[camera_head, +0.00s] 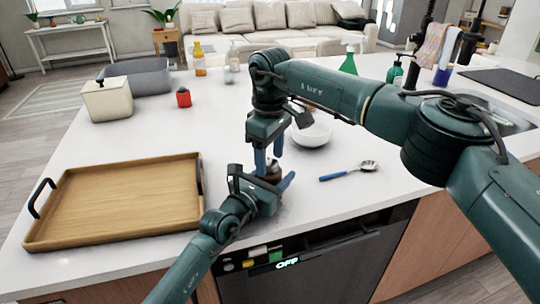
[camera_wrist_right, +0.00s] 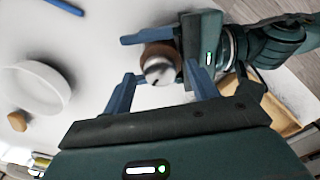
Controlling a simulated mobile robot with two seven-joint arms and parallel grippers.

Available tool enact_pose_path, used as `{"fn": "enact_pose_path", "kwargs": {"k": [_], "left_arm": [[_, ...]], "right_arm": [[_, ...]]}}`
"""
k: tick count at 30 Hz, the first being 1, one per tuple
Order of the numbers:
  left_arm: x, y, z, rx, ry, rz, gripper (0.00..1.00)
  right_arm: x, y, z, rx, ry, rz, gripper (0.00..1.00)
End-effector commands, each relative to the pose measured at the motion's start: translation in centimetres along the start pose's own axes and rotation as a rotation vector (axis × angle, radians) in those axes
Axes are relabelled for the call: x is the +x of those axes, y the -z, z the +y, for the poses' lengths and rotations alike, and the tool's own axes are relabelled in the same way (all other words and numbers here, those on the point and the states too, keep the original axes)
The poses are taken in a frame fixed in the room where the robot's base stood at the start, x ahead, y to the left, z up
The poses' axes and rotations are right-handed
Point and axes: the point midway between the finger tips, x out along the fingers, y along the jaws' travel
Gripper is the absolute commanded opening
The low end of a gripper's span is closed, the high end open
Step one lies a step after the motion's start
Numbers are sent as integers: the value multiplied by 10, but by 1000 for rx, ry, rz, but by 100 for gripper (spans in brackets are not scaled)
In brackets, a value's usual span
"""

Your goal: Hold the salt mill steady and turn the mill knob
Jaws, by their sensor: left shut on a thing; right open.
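The salt mill (camera_head: 273,171) stands on the white counter near its front edge, mostly hidden by my grippers. In the right wrist view it shows from above as a brown round body (camera_wrist_right: 155,52) with a silvery knob (camera_wrist_right: 157,71) on top. My left gripper (camera_head: 268,184) is shut on the mill's body, low, from the front left. My right gripper (camera_head: 270,152) points down over the mill from above. In the right wrist view its blue fingers (camera_wrist_right: 163,88) are open on either side of the knob, with visible gaps; I see no contact.
A white bowl (camera_head: 312,137) stands just behind the mill. A spoon with a blue handle (camera_head: 337,176) lies to the right. A wooden tray (camera_head: 150,184) lies to the left. A red item (camera_head: 183,97), a lidded cream pot (camera_head: 106,100) and bottles stand farther back.

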Motion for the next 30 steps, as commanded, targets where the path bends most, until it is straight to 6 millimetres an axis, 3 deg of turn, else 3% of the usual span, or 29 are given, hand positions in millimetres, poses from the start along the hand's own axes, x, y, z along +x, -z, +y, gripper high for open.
{"fn": "enact_pose_path", "kwargs": {"k": [15,21,30], "left_arm": [[0,1,0,0,0,2,24],[0,1,0,0,0,2,24],[0,1,0,0,0,2,24]], "right_arm": [[-98,1,0,1,-3,4,59],[-115,0,0,1,-2,2,59],[-116,0,0,0,-1,2,59]]}}
